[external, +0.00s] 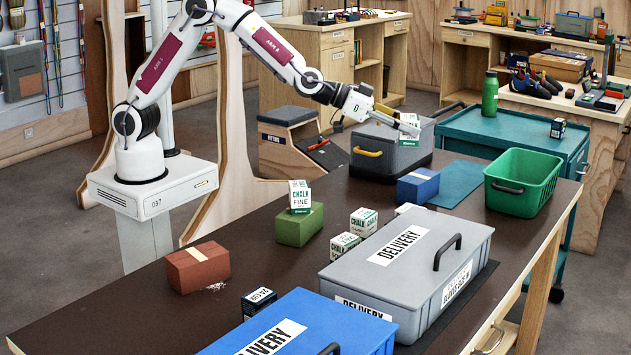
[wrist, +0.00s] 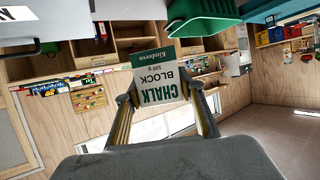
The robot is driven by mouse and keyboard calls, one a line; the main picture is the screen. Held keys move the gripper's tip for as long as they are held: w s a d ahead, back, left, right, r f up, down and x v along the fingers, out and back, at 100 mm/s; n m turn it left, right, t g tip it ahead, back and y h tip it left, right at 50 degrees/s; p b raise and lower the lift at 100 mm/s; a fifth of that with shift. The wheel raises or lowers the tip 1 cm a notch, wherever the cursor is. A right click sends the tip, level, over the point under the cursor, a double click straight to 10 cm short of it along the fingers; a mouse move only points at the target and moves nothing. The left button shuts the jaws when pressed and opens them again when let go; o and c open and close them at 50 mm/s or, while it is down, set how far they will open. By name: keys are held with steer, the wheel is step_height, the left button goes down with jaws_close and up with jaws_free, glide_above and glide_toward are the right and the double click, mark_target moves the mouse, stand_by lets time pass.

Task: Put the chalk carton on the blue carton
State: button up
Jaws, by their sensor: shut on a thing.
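My gripper (external: 398,121) is shut on a white and green chalk carton (external: 409,129). In the external view the held carton shows in front of the grey case, above and slightly left of the blue carton (external: 418,187) in the picture, clear of it. In the wrist view the chalk carton (wrist: 157,78) sits between my two fingertips (wrist: 160,92), and its "CHALK BLOCK" lettering appears upside down. The blue carton lies on the dark table with nothing on its top. I do not make it out in the wrist view.
A grey case (external: 385,160) with a yellow handle stands behind the blue carton, and a green basket (external: 522,186) stands to its right. A grey delivery box (external: 350,275) is in front. More chalk cartons (external: 363,222) stand left of it; one tops a green carton (external: 298,230).

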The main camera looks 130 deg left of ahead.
steer(key=s+a+f+n+g+y, duration=0.1)
steer(key=s+a+n, duration=0.1)
steer(key=a, duration=0.7)
steer(key=s+a+n+g+y, duration=0.1)
steer(key=s+a, duration=0.2)
steer(key=a, duration=0.6)
glide_above(418, 176)
steer(key=shift+y, duration=0.3)
steer(key=shift+a+f, duration=0.1)
steer(key=shift+f, duration=2.05)
steer(key=shift+f, duration=3.1)
steer(key=shift+f, duration=1.9)
steer(key=shift+f, duration=0.1)
steer(key=o, duration=1.1)
steer(key=shift+o, duration=0.2)
